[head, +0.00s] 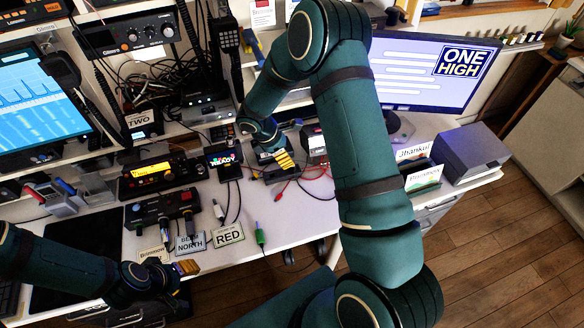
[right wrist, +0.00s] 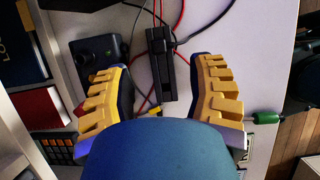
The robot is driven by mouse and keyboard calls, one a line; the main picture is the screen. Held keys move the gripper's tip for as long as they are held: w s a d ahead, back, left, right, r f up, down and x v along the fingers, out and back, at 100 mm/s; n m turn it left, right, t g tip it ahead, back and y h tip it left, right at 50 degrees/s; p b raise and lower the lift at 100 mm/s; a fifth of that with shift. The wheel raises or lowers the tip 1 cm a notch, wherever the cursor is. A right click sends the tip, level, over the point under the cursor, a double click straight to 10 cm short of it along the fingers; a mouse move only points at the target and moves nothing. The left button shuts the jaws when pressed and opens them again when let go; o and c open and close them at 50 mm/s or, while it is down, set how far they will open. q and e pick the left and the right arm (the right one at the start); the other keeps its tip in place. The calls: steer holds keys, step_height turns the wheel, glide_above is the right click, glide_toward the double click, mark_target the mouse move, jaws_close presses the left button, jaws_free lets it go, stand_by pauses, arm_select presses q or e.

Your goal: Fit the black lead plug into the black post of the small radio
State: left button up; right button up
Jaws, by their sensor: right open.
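My right gripper (head: 279,160) is low over the middle of the desk. In the right wrist view it is open (right wrist: 162,75), with one finger on each side of a long black block (right wrist: 160,65). Red and black leads run from the block's far end; a small yellow piece (right wrist: 155,111) shows at its near end. I cannot tell which lead end is the black plug or which unit is the small radio; a small unit with a lit screen (head: 223,160) stands left of my right gripper. No black post is clear. My left gripper (head: 186,268) is at the desk's front left; its opening is unclear.
A yellow-display radio (head: 158,177) and a black box with plugged leads (head: 160,208) stand at left. Red clips lie on the desk. A grey box (head: 470,150) stands far right.

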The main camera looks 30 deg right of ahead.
mark_target(292, 169)
steer(key=shift+b+x, duration=0.35)
steer(key=shift+x, duration=3.5)
steer(key=shift+w, duration=0.1)
jaws_close()
